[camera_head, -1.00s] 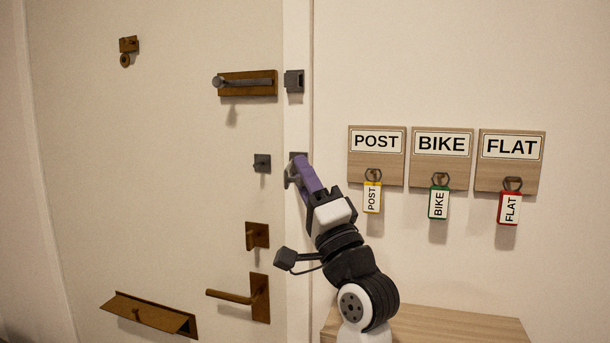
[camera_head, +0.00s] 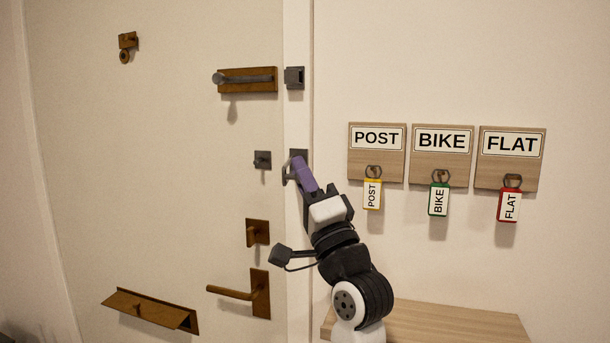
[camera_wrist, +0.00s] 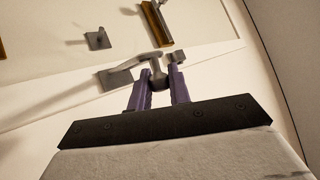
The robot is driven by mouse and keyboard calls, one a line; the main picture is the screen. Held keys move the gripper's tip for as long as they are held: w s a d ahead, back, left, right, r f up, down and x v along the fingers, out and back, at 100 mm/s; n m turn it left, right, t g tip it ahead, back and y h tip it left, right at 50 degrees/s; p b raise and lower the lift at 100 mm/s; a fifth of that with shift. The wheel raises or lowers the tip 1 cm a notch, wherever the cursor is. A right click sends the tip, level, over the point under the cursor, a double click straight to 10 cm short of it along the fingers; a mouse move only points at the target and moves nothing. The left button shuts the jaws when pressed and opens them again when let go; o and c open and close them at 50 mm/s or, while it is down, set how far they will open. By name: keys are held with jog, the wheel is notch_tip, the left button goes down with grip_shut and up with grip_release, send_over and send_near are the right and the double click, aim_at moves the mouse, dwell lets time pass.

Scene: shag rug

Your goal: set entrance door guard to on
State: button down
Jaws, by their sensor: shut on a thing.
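The door guard's grey swing arm (camera_wrist: 157,72) sits between my gripper's purple fingers (camera_wrist: 158,84) in the wrist view. The arm joins a grey plate (camera_wrist: 115,77) on the door frame; this plate also shows in the head view (camera_head: 299,155). My gripper (camera_head: 296,170) is shut on the arm, beside the frame edge. The guard's small grey stud (camera_head: 262,160) is on the door, left of the gripper and apart from the arm. It also shows in the wrist view (camera_wrist: 98,39). My fingers partly hide the arm in the head view.
Above are a sliding bolt (camera_head: 247,81) and its keeper (camera_head: 294,78). Below are a brown lock plate (camera_head: 257,233) and door handle (camera_head: 238,294). Key boards with tagged keys (camera_head: 438,199) hang at right, above a wooden shelf (camera_head: 450,323). The door stands closed.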

jog(key=shift+s+a+r+m+t+h+p, duration=0.1)
jog(key=shift+a+m+t+h+p, duration=0.55)
jog(key=shift+h, duration=0.45)
jog(key=shift+s+a+r+m+t+h+p, duration=0.1)
jog(key=shift+a+m+t+h+p, duration=0.35)
jog(key=shift+a+h+p, duration=0.5)
jog(key=w+a+m+g+h+b, duration=0.5)
jog(key=m+h, duration=0.3)
jog(key=h, duration=0.8)
jog(key=w+a+m+g+h+b, duration=0.5)
jog(key=m+g+h+b, duration=0.2)
jog(key=h, duration=0.9)
jog(key=shift+w+a+m+b, duration=0.25)
jog(key=shift+a+m+b, duration=0.15)
jog(key=shift+m+b, duration=0.3)
jog(key=shift+f+h, duration=0.15)
jog(key=shift+h, duration=0.1)
jog(key=c, duration=1.3)
grip_release()
jog(key=shift+c, duration=0.2)
